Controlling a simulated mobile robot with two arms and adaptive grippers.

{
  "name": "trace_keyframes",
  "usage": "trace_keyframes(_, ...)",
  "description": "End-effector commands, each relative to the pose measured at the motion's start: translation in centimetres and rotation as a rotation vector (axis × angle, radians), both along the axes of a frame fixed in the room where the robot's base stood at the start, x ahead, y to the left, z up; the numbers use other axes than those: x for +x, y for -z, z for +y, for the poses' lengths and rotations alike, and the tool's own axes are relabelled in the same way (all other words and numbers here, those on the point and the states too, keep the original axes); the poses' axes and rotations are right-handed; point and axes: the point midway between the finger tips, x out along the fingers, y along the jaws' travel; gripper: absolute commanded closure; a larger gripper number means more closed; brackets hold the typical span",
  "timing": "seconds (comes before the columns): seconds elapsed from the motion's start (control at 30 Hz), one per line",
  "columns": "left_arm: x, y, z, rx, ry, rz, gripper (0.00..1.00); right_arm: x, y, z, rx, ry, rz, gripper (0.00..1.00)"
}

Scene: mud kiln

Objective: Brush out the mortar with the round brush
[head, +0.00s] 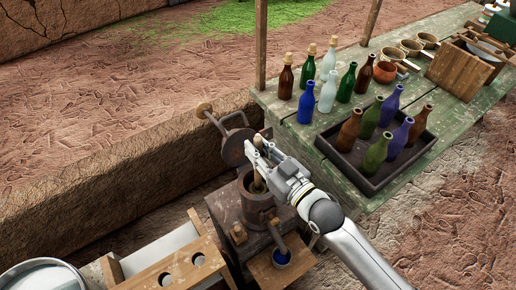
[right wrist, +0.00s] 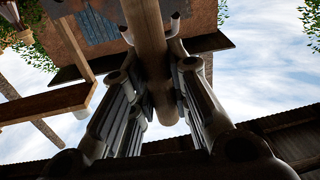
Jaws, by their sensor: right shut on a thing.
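The mortar (head: 258,208) is a dark round vessel on a wooden block, left of the green table in the head view. My right gripper (head: 258,160) is over its mouth and shut on a pale wooden handle, which I take to be the round brush (head: 258,183). The handle stands nearly upright, and its lower end goes down into the mortar, so the bristles are hidden. In the right wrist view the wooden handle (right wrist: 148,45) passes between the fingers of the right gripper (right wrist: 160,95). My left gripper is not in view.
A dark round plate (head: 237,147) with a wooden knob stands behind the mortar. A small cup with blue contents (head: 282,259) sits below it in front. The green table (head: 290,128) holds several bottles and a dark tray (head: 372,183). A wooden rack (head: 175,271) is at lower left.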

Motion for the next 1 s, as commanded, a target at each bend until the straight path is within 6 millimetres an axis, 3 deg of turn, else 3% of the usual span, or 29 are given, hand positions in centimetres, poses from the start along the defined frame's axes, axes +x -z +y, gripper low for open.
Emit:
trace_keyframes(0.03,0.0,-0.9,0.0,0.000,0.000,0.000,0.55,0.0,-1.0,0.0,0.001,0.000,-0.001,1.00)
trace_keyframes(0.17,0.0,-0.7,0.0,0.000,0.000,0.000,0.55,0.0,-0.7,0.0,0.001,0.000,-0.001,1.00)
trace_keyframes(0.73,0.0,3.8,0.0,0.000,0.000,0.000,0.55,0.0,5.8,0.0,0.001,-0.001,0.000,1.00)
trace_keyframes(1.0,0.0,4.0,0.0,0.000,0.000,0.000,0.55,0.0,6.2,0.0,0.002,0.000,-0.001,1.00)
